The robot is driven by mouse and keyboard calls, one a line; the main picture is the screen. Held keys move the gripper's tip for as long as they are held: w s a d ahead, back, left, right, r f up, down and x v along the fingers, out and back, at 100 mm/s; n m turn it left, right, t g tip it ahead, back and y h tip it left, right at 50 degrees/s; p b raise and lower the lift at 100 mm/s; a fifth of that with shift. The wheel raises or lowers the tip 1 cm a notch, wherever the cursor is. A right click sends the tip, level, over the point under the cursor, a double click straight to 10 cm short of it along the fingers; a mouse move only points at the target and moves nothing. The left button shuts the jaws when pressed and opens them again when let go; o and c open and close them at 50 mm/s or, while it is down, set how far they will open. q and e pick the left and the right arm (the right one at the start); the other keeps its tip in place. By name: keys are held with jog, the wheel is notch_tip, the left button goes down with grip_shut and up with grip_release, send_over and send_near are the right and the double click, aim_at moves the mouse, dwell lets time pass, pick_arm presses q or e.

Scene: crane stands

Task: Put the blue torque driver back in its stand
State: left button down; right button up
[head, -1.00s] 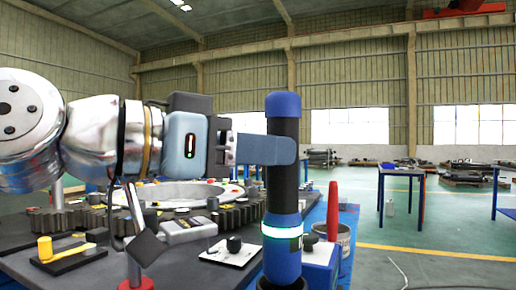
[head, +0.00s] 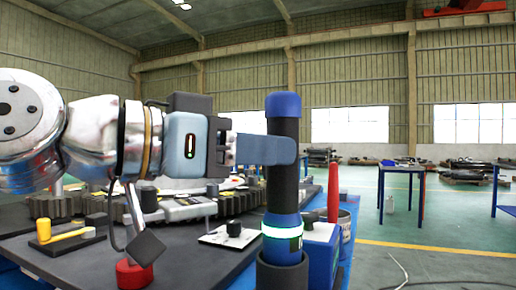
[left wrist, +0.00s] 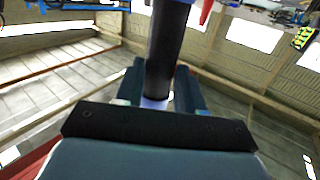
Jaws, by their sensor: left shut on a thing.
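The torque driver (head: 284,165) is an upright black cylinder with a blue cap, a blue lower part and a glowing white ring. My left gripper (head: 268,150) comes in from the left and is shut on its upper shaft. The driver's lower end meets a dark round cup-shaped stand (head: 282,277) and appears to be inside its rim; the tip is hidden. In the left wrist view the driver's dark shaft (left wrist: 167,45) stands between the fingers (left wrist: 160,92). My right gripper is not in view.
A blue box (head: 322,252), a red pointed tool (head: 333,195) and a grey can (head: 344,226) stand just right of the stand.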

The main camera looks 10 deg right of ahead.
pick_arm(q)
jog(key=shift+f, duration=0.3)
jog(key=c, duration=0.6)
grip_release()
jog(key=shift+f, duration=0.15)
jog(key=shift+b+v, duration=1.05)
jog(key=shift+v, duration=1.45)
